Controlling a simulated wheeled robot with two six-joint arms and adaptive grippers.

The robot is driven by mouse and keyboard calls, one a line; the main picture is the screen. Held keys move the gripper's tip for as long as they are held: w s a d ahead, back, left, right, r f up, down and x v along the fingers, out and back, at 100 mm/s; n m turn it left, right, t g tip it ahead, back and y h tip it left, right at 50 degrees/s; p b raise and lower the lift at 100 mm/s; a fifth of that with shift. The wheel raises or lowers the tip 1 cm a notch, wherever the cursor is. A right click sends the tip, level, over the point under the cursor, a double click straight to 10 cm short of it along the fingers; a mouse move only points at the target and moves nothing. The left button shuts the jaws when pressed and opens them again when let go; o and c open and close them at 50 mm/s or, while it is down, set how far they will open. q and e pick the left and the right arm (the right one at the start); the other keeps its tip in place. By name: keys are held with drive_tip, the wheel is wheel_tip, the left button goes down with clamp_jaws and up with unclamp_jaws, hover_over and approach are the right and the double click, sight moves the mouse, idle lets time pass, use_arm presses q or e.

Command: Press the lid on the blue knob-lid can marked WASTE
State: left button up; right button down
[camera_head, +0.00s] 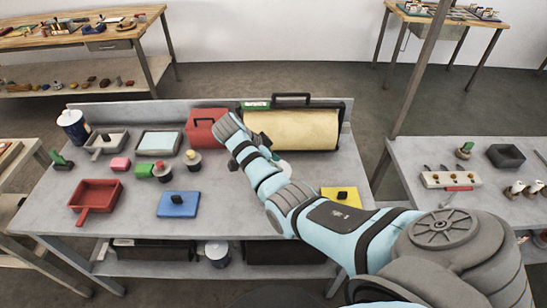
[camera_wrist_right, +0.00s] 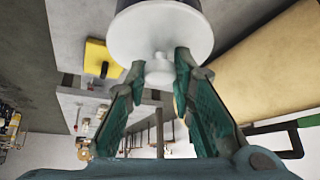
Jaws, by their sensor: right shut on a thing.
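My right gripper (camera_wrist_right: 161,62) is shut on the small white knob of a round white lid (camera_wrist_right: 160,28). In the head view the white piece (camera_head: 284,166) shows only partly beside my right wrist, held over the middle of the table. A blue can (camera_head: 73,126) with a pale top and a white band stands at the table's back left corner, well apart from the gripper. Its marking is too small to read. Another blue and white can (camera_head: 217,254) stands on the shelf below. My left gripper is not in view.
A red box (camera_head: 204,128) and a cream panel in a dark frame (camera_head: 300,130) stand along the back. Trays, small blocks and two jars fill the left half. A red pan (camera_head: 95,197), blue pad (camera_head: 178,205) and yellow pad (camera_head: 342,197) lie nearer the front, with bare table between.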

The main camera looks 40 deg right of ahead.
idle(0.3)
drive_tip(key=c, duration=0.8)
unclamp_jaws()
wheel_tip(320, 180, up, 3)
drive_tip(key=p, duration=0.3)
drive_tip(key=shift+f, duration=0.15)
drive_tip(key=shift+r, duration=2.15)
drive_tip(key=shift+c, duration=0.4)
clamp_jaws()
